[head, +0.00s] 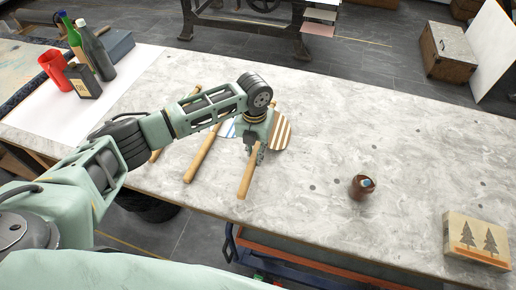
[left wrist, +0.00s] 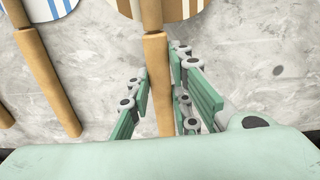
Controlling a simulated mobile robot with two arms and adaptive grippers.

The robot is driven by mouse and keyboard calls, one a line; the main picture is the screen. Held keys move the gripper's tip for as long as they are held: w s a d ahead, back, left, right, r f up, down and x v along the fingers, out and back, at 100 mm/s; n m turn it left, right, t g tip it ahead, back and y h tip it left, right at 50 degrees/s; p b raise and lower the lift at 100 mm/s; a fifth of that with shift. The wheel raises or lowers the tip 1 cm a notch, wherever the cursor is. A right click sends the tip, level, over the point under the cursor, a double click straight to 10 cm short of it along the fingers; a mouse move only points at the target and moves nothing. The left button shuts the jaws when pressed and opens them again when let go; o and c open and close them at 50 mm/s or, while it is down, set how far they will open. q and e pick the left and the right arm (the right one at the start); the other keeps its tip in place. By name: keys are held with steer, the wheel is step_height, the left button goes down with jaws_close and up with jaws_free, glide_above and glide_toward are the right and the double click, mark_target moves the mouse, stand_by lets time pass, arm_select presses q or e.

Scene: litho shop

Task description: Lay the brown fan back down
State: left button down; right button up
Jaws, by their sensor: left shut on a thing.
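The brown fan has a round head with brown and white stripes (head: 282,134) and a pale wooden handle (head: 246,179). My left gripper (head: 255,151) is shut on that handle; in the left wrist view its fingers (left wrist: 162,100) stand on both sides of the handle (left wrist: 156,75). The striped head (left wrist: 170,8) is cut off by the top edge there. I cannot tell whether the fan touches the table or is slightly above it. My right gripper is not in view.
A blue-striped fan (left wrist: 42,9) lies just left, its handle (head: 203,158) beside mine, with another handle further left. The marble table (head: 330,125) is clear to the right up to a small brown pot (head: 363,187) and a tree-printed box (head: 476,241). Bottles and a red cup (head: 55,69) stand left.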

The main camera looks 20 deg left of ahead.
arm_select(q)
steer(key=shift+a+f, duration=0.5)
steer(key=shift+f, duration=0.3)
steer(key=shift+f+b, duration=0.1)
steer(key=shift+b, duration=0.2)
steer(key=shift+a+f+b, duration=0.25)
steer(key=shift+f+b, duration=0.05)
steer(key=shift+f, duration=0.3)
steer(key=shift+a+f+b, duration=0.25)
steer(key=shift+f+b, duration=0.05)
steer(key=shift+f, duration=0.25)
steer(key=c, duration=1.5)
jaws_free()
